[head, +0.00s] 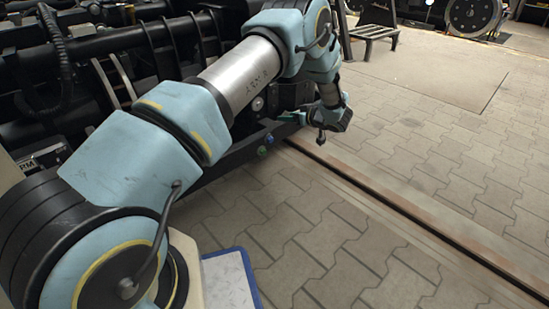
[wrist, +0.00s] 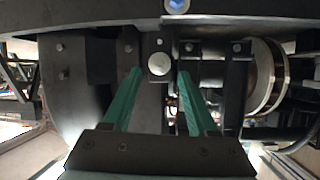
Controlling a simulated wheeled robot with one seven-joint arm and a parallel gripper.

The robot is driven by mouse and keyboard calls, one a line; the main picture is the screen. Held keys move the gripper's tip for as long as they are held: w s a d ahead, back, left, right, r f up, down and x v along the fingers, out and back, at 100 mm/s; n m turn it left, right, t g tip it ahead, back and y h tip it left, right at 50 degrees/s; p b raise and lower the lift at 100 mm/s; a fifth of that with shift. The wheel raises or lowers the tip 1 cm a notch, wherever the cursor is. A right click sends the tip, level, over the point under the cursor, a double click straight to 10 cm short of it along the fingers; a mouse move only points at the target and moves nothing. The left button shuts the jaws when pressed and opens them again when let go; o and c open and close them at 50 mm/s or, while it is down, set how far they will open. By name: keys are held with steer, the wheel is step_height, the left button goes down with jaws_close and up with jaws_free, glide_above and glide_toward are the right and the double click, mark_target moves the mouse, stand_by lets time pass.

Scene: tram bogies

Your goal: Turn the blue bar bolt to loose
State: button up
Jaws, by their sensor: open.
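The blue bar bolt (head: 268,139) shows small in the head view, low on the dark bogie frame, below and left of my gripper (head: 291,118). In the wrist view, my gripper (wrist: 160,75) is open, with two green fingers apart and nothing held between them. A round pale bolt head (wrist: 159,64) shows between and just beyond the fingertips. A bluish bolt (wrist: 187,19) sits on the dark beam above; I cannot tell whether it is the blue bar bolt.
A green knob (head: 262,152) sits just below the blue bolt. A rail groove (head: 390,209) crosses the paved floor (head: 440,145), which is largely clear at right. A small metal step (head: 373,35) stands farther back. A pale-and-brown wheel-like disc (wrist: 264,77) is right of the fingers.

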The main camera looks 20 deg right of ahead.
steer(key=y+b, duration=0.2)
steer(key=b, duration=0.1)
glide_toward(272, 139)
steer(key=shift+n+g, duration=0.3)
steer(key=b+x, duration=0.4)
steer(key=x, duration=0.4)
steer(key=shift+w+d, duration=0.15)
steer(key=shift+w+a+f, duration=0.1)
steer(key=shift+w+a, duration=0.1)
steer(key=shift+w, duration=0.15)
jaws_close()
